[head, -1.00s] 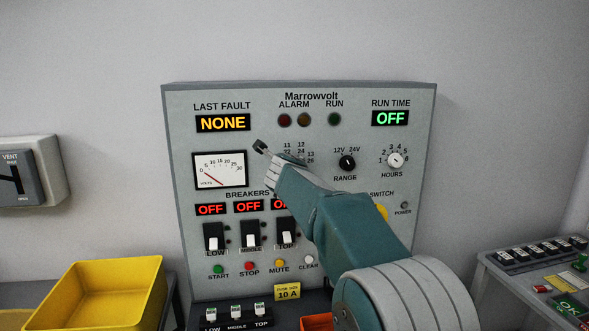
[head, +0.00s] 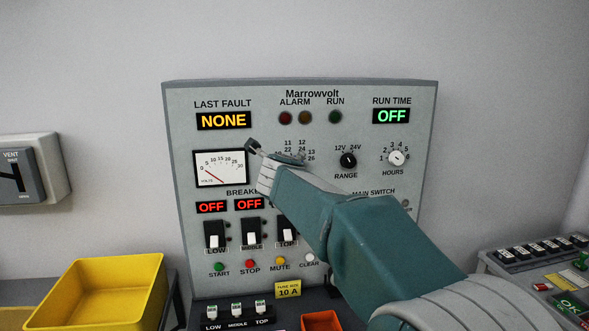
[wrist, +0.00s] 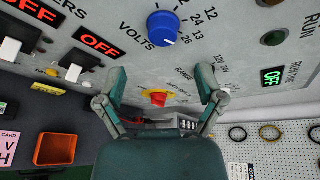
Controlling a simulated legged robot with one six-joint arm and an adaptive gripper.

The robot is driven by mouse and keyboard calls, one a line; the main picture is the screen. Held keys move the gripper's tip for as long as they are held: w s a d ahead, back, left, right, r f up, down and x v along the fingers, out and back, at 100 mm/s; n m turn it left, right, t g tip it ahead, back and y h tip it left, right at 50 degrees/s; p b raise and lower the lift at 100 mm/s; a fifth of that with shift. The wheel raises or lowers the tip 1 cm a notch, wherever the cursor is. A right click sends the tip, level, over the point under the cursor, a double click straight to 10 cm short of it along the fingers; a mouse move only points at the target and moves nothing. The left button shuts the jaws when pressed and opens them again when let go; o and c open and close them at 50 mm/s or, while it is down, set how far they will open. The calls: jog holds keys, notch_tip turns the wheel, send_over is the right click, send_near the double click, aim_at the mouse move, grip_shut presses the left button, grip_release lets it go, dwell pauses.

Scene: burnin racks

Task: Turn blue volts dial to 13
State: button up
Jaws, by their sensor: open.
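The blue volts dial (wrist: 163,28) shows at the top of the wrist view, with a small white mark at its lower edge. The labels 12, 24, 13 and 26 lie to its right and VOLTS to its lower left. My gripper (wrist: 161,84) is open and empty, fingers spread wide, with the dial beyond the fingertips and not between them. In the head view my gripper (head: 272,154) is in front of the panel and hides the dial. Only the printed numbers 11, 22, 12, 24, 13 and 26 show there.
Close by are the voltmeter (head: 220,167), black range knob (head: 348,160) and white hours knob (head: 397,158). Breaker switches (head: 252,233) sit below. A red and yellow main switch (wrist: 157,97) lies between the fingers in the wrist view. A yellow bin (head: 108,290) stands at left.

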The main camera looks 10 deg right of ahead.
jog(key=shift+v, duration=2.2)
jog(key=s+a+n+y, duration=0.4)
jog(key=s+n+y, duration=0.4)
jog(key=s+n, duration=0.75)
jog(key=s+d+f+n+g+h, duration=0.1)
jog(key=s+d+f+n+g, duration=0.1)
jog(key=s+f, duration=0.5)
jog(key=s+d+f+n+g+h, duration=0.1)
jog(key=s+d+f+n+g, duration=0.2)
jog(key=s+f+n, duration=0.3)
jog(key=s+d+f+n+g+h, duration=0.1)
jog(key=s+d+f+n+g, duration=0.1)
jog(key=s+f, duration=0.6)
jog(key=shift+d+n+g+h, duration=0.25)
jog(key=shift+n+g+h, duration=0.05)
jog(key=shift+n+g, duration=0.7)
jog(key=shift+r, duration=0.1)
